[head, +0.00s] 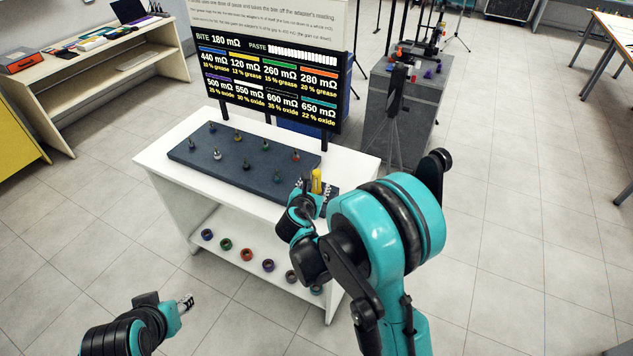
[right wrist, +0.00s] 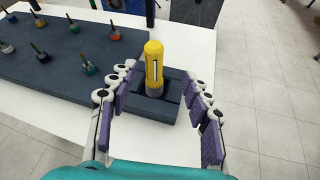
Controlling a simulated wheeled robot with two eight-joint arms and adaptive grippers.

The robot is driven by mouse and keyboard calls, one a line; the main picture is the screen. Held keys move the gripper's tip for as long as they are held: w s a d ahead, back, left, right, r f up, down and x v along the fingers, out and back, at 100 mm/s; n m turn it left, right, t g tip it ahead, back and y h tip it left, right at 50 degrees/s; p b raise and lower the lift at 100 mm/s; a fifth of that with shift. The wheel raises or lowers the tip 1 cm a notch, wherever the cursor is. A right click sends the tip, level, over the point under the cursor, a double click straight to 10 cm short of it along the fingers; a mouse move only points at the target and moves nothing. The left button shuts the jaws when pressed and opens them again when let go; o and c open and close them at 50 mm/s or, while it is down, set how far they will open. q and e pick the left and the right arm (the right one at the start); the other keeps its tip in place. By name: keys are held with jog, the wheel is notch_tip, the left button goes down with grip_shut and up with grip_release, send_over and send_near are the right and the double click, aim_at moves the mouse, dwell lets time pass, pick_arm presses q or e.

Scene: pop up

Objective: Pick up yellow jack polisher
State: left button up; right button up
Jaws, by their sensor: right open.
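The yellow jack polisher (head: 317,181) stands upright in a dark holder (head: 327,196) at the right end of the white table. In the right wrist view the polisher (right wrist: 153,66) has a rounded yellow top, a dark slot on its front and a grey lower part in the holder (right wrist: 150,107). My right gripper (head: 312,190) is at the polisher. In the right wrist view my right gripper (right wrist: 162,82) is open, its purple-padded fingers on either side of the polisher with gaps. My left gripper (head: 187,303) is low at the left, away from the table; its jaw state is unclear.
A dark board (head: 240,172) with several small coloured jacks lies left of the holder on the white table (head: 160,160). The lower shelf (head: 225,225) holds several coloured rings. A display panel (head: 268,85) stands behind the board. The floor right of the table is clear.

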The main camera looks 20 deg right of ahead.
aim_at(316, 179)
jog(key=shift+w+a+f+n, duration=0.2)
jog(key=shift+w+f+n, duration=0.3)
jog(key=shift+n, duration=0.5)
jog(key=shift+w+d+f+t+b, duration=0.15)
jog(key=shift+w+d+f, duration=0.15)
jog(key=shift+w, duration=0.25)
jog(key=shift+w+d+f+t+b, duration=0.2)
jog(key=shift+w+d, duration=0.1)
jog(key=shift+w, duration=0.25)
jog(key=b+x, duration=0.1)
jog(key=x, duration=0.4)
jog(key=shift+w+d+b, duration=0.1)
jog(key=shift+b, duration=0.2)
jog(key=shift+r, duration=0.1)
jog(key=shift+c, duration=1.2)
grip_shut()
